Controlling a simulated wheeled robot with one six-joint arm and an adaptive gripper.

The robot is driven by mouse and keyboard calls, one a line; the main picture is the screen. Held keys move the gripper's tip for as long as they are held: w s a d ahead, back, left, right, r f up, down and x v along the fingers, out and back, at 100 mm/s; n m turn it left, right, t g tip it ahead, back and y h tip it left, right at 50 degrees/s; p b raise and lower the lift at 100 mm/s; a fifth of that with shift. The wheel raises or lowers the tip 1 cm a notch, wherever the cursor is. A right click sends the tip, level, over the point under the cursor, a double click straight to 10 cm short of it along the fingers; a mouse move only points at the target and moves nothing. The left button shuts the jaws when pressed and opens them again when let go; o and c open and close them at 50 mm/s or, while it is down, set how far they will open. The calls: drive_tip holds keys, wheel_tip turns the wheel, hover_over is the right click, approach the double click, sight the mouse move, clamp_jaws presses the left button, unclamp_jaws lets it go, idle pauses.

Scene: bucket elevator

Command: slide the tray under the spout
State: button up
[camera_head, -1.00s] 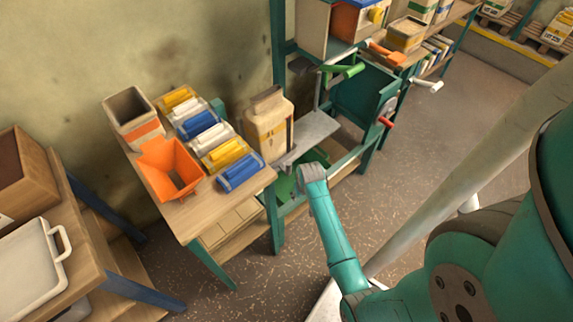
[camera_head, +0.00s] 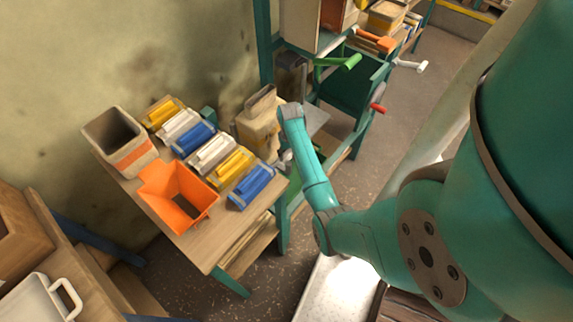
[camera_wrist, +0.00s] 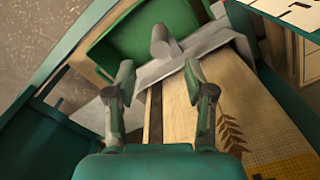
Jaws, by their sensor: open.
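A grey sheet-metal tray (camera_wrist: 190,62) with a knob-like grey handle (camera_wrist: 160,42) lies ahead of my gripper in the wrist view. Grey metal also shows behind my arm in the head view (camera_head: 314,118). My gripper (camera_wrist: 159,78) is open, with its two fingers apart and the knob just beyond and between the tips. I see no clear contact. A beige sack with a wheat-ear print (camera_wrist: 178,105) shows below and between the fingers; it stands beside my arm in the head view (camera_head: 257,125). My fingers are hidden in the head view. I cannot clearly pick out the spout.
A green bin (camera_wrist: 130,38) is close to the metal. A wooden table holds an orange hopper (camera_head: 180,200), a tall open container (camera_head: 115,135) and several coloured packs (camera_head: 230,165). A green-handled crank (camera_head: 340,63) and a red handle (camera_head: 378,108) stick out nearby.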

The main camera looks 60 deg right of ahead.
sight(289, 162)
wheel_tip(289, 162, down, 8)
drive_tip(key=shift+f, duration=0.2)
drive_tip(key=shift+c, duration=0.3)
clamp_jaws()
